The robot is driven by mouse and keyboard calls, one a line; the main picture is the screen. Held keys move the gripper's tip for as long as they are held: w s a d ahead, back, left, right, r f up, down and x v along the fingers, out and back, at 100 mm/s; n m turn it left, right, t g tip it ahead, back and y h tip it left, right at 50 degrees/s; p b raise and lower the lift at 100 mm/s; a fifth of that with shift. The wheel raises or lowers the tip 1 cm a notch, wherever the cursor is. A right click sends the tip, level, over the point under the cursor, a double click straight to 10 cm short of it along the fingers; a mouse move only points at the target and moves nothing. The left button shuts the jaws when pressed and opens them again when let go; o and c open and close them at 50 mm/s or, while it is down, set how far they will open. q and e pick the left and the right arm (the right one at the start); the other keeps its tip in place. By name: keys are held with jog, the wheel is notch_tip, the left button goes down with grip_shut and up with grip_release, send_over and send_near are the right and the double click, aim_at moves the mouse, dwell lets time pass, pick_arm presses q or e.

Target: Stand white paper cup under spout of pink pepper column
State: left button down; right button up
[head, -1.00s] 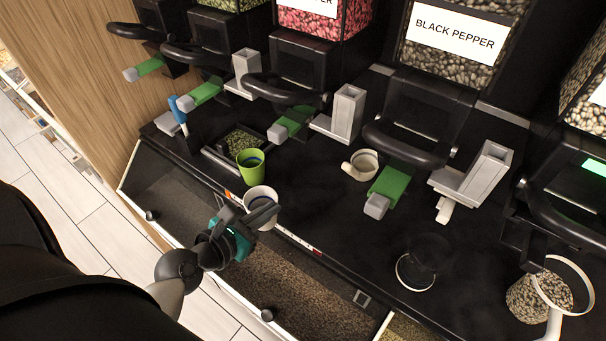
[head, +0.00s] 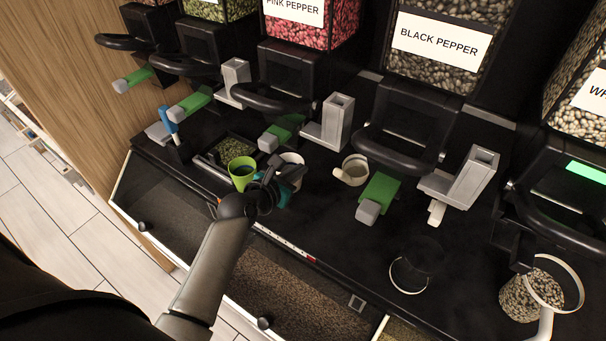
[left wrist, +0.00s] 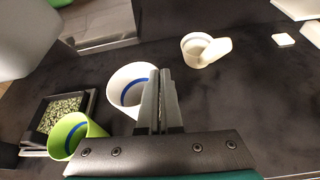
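The white paper cup (head: 291,160) is in front of the pink pepper column (head: 310,30), just right of a green cup (head: 242,172). My left gripper (head: 272,184) is shut on the cup's near wall; its arm and fingers hide much of the cup. In the left wrist view the cup (left wrist: 124,82) looks upright, with a blue band inside, and the narrow fingers (left wrist: 162,95) are at its right edge. I cannot tell whether its base touches the counter. The column's black front (head: 292,70) has a green-and-grey lever (head: 283,132) below it. My right gripper is not in view.
A cream mug (head: 353,170) stands to the right, near the black pepper lever (head: 378,196). A grey square chute (head: 333,122) rises between them and the pink column. A tray of green grains (head: 234,147) sits behind the green cup.

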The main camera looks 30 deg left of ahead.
pick_arm(q)
jog(key=shift+w+d+f, duration=0.1)
jog(key=shift+w, duration=1.15)
jog(key=shift+f+b, duration=0.85)
jog(key=shift+f, duration=0.8)
jog(key=shift+f, duration=0.2)
jog(key=c, duration=1.1)
grip_release()
